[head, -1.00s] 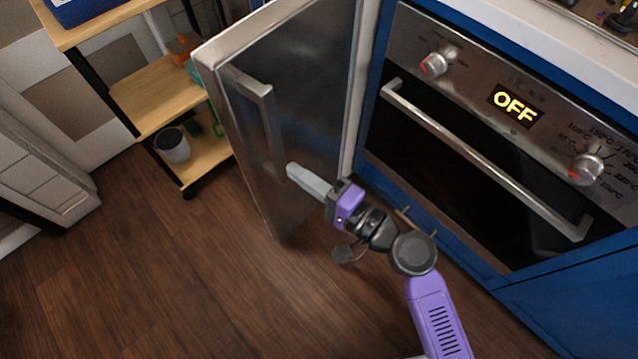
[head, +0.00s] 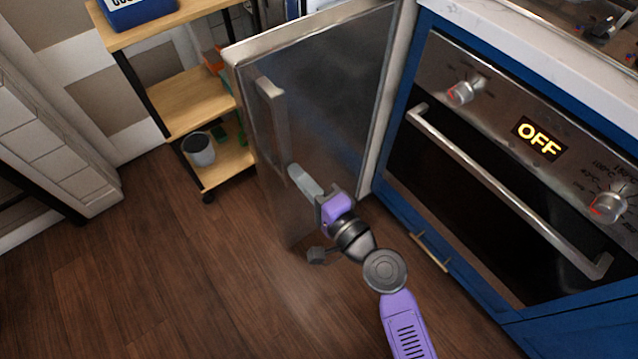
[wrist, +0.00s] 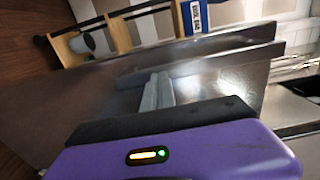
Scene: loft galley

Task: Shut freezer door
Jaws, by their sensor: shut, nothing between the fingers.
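The freezer door (head: 330,110) is a grey metal panel that stands open in the head view, left of the oven. Its bar handle (head: 274,120) is on the face turned to me, near the free edge. My gripper (head: 291,170) is shut and empty, with its fingertips at the door face by the lower end of the handle. I cannot tell whether they touch. In the wrist view the shut fingers (wrist: 158,92) point at the door (wrist: 60,98), with the handle (wrist: 200,62) just beyond them. The freezer's inside is hidden behind the door.
A blue oven cabinet (head: 400,200) with an oven handle (head: 500,185) and knobs stands to the right. A wooden shelf cart (head: 195,105) with a grey cup (head: 199,150) stands behind the door to the left. The wooden floor (head: 150,270) at left is clear.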

